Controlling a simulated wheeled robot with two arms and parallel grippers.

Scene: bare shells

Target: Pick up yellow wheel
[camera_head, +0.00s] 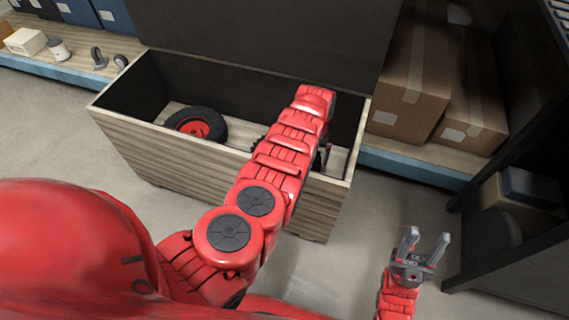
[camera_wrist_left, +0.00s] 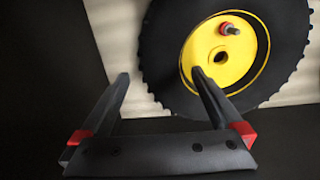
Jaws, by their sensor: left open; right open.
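The yellow wheel (camera_wrist_left: 240,75) has a black treaded tyre and a yellow hub with a bolt, and lies at the upper right of the left wrist view. In the head view my left arm hides nearly all of it inside the wooden box (camera_head: 215,180). My left gripper (camera_wrist_left: 160,76) is open, reaching into the box. Its right fingertip overlaps the yellow hub in the picture; I cannot tell whether it touches. Its left finger is over bare floor beside the tyre. My right gripper (camera_head: 427,236) is open and empty, outside the box at lower right.
A wheel with a red hub (camera_head: 197,127) lies in the box, left of my left arm. The box has a raised dark lid (camera_head: 270,35). Cardboard boxes (camera_head: 410,75) stand on a low shelf at right. A dark rack (camera_head: 530,250) stands far right.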

